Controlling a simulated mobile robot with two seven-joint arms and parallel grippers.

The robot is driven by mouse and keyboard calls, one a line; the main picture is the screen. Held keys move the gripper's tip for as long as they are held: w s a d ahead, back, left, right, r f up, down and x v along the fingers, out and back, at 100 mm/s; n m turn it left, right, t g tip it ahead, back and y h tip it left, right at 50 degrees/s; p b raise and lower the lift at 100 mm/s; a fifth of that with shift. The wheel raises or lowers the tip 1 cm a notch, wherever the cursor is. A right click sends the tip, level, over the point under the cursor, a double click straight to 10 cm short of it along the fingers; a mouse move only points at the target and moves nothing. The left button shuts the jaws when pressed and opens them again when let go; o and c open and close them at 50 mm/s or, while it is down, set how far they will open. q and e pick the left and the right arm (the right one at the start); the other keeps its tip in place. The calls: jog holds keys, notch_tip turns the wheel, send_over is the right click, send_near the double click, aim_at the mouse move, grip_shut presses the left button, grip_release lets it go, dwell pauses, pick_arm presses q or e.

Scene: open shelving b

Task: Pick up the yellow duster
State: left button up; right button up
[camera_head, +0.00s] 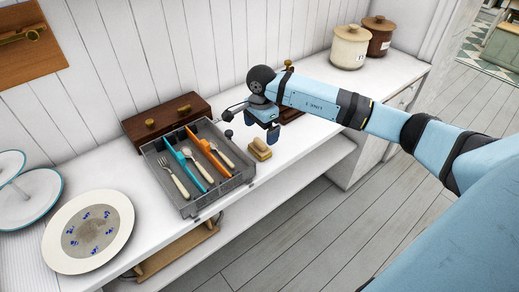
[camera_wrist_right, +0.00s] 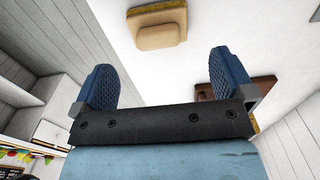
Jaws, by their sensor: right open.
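The yellow duster (camera_head: 260,149) is a small block with a tan top and a yellow lower part. It lies on the white shelf top, just right of the grey cutlery tray. In the right wrist view the duster (camera_wrist_right: 157,25) shows at the top, beyond the fingertips and between their lines. My right gripper (camera_head: 262,127) is open and empty, close to the duster and above it, apart from it. Its two blue fingers (camera_wrist_right: 165,80) are spread wide in the wrist view. My left gripper is in neither view.
The grey tray (camera_head: 238,184) holds several pieces of cutlery. A brown wooden box (camera_head: 168,116) stands behind it. Another brown item is partly hidden behind my right gripper. Plates (camera_head: 60,226) stand at left, two canisters (camera_head: 350,46) at far right. The shelf's front edge is near the duster.

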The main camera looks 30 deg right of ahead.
aim_at(260, 141)
jog(key=f, duration=0.7)
jog(key=shift+a+f, duration=0.1)
jog(key=shift+a, duration=0.2)
jog(key=c, duration=0.8)
